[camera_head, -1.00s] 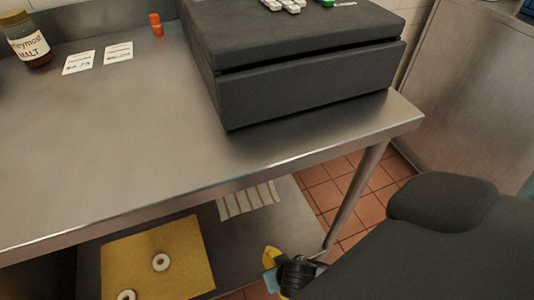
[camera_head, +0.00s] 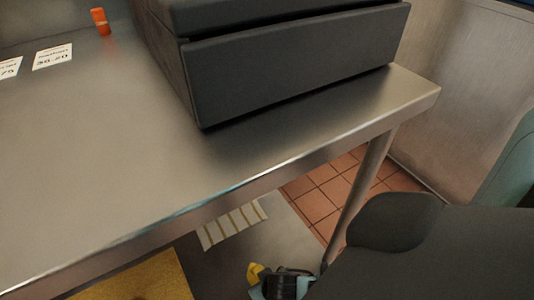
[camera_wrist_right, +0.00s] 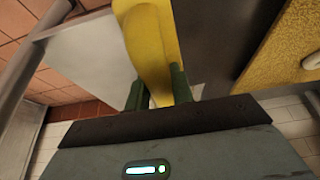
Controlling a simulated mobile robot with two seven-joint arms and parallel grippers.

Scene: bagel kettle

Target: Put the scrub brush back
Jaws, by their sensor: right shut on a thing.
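The scrub brush shows as a smooth yellow piece (camera_wrist_right: 148,45) in the right wrist view; its bristles are not clearly visible. My right gripper (camera_wrist_right: 157,88) is shut on it, with a green finger on each side. In the head view a small yellow part of the brush (camera_head: 255,272) shows at the bottom, beside my dark right wrist. The gripper is below the tabletop level, near the right end of the lower shelf (camera_head: 225,262). I cannot tell whether the brush touches the shelf. My left gripper is not in view.
The steel table (camera_head: 90,170) carries a dark cash register (camera_head: 295,70), an orange object (camera_head: 100,21) and a price card (camera_head: 52,56). A striped sheet (camera_head: 233,224) and a yellow mat (camera_head: 140,283) lie on the lower shelf. A table leg (camera_head: 362,185) stands close to my right arm.

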